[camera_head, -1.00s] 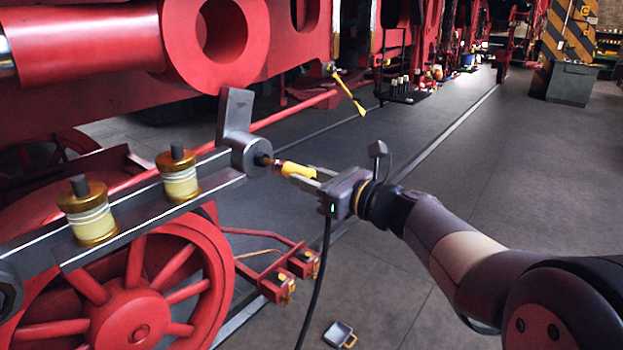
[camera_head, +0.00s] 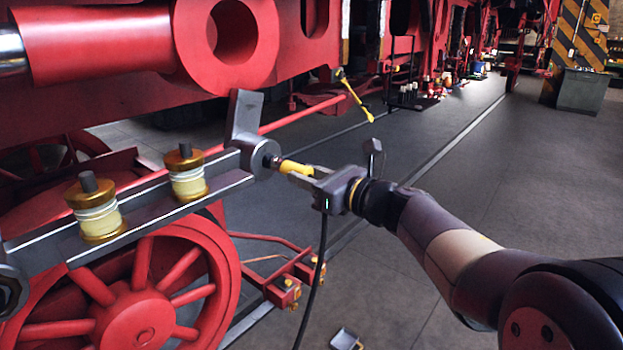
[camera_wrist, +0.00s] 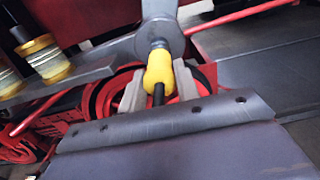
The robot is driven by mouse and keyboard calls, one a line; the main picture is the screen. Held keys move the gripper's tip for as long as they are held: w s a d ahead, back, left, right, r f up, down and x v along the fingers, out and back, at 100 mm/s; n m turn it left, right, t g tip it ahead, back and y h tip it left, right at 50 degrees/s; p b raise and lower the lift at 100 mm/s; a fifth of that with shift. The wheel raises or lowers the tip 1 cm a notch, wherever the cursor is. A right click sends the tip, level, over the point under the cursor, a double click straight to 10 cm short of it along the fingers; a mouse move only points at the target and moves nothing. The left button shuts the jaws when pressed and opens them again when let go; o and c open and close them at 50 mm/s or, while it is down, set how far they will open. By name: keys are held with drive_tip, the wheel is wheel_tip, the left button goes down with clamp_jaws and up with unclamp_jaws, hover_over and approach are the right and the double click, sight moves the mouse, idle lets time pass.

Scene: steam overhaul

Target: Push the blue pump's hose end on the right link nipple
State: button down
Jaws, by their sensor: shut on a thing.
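My gripper (camera_head: 311,174) is shut on the yellow hose end (camera_head: 294,167), which points left at the round end of the grey link bar. In the wrist view the yellow hose end (camera_wrist: 158,70) sits between my fingers, with a black hose running back from it. The right link nipple (camera_head: 272,161) juts from the round boss (camera_head: 252,157) at the link's right end. The hose end is in line with the nipple and its tip meets it. I cannot tell how far it is pushed on. The blue pump is not clearly seen.
Two brass-and-cream cups (camera_head: 188,173) stand on the grey link bar (camera_head: 160,215). A red spoked wheel (camera_head: 140,300) is below it and a red cylinder (camera_head: 100,45) above. A small tray (camera_head: 345,340) lies on the floor. Open floor is to the right.

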drive_tip(key=shift+w+a+r, duration=0.1)
drive_tip(key=shift+w+a, duration=0.05)
drive_tip(key=shift+a, duration=0.05)
drive_tip(key=c, duration=1)
unclamp_jaws()
drive_tip(key=shift+o, duration=0.2)
drive_tip(key=b+v, duration=0.2)
drive_tip(key=v, duration=0.8)
drive_tip(key=shift+s+d+b, duration=0.25)
drive_tip(key=shift+s+b, duration=0.05)
drive_tip(key=shift+b, duration=0.05)
drive_tip(key=p+x, duration=0.2)
drive_tip(key=x, duration=0.8)
drive_tip(key=shift+w+a+p, duration=0.25)
drive_tip(key=shift+p, duration=0.1)
drive_tip(key=shift+s+d, duration=0.25)
drive_tip(key=shift+d, duration=0.1)
